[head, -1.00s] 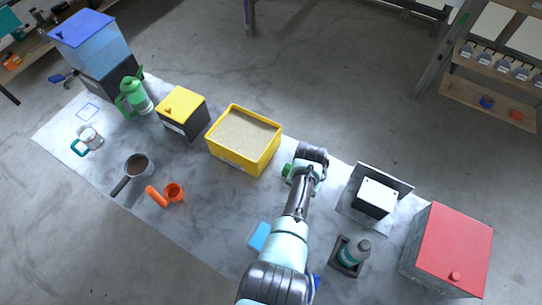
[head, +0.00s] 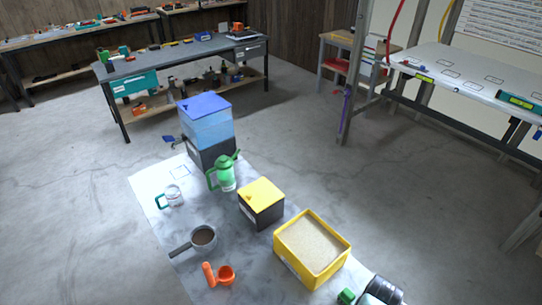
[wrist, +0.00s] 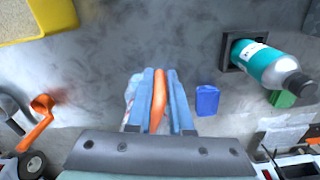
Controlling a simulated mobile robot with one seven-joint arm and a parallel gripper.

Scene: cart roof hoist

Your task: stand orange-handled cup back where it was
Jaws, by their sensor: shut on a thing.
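An orange scoop (head: 220,276), dark pan (head: 203,237), teal-handled cup (head: 172,197), green pitcher (head: 226,177), yellow-lidded box (head: 262,204) and yellow sand bin (head: 290,257) stand on the table.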

